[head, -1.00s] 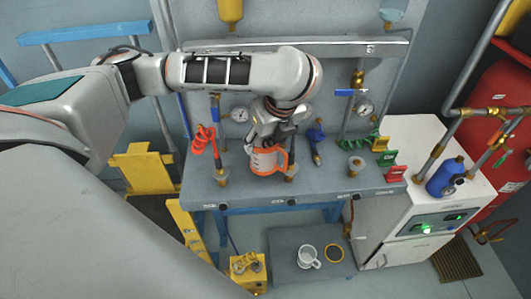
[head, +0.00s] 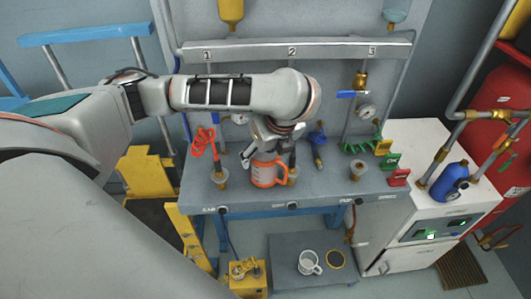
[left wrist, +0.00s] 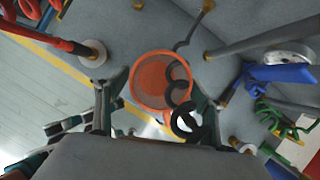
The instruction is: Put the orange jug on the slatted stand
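The orange jug (head: 264,174) is at the front middle of the grey bench, upright, with its handle to the right. My left gripper (head: 266,155) reaches down over it with a finger on each side. In the left wrist view the jug's round orange rim (left wrist: 151,82) lies between the two fingers, which look closed against it. I cannot tell whether its base touches the bench. A brown slatted stand (head: 461,265) is low on the floor at the lower right, apart from the jug. My right gripper is out of view.
The bench (head: 325,186) holds upright pipes, brass fittings, a red coil (head: 204,140) and coloured tags. A low grey table (head: 285,275) bears a white mug (head: 309,263). A white cabinet (head: 420,170) with a blue bottle (head: 447,180) stands between bench and slatted stand.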

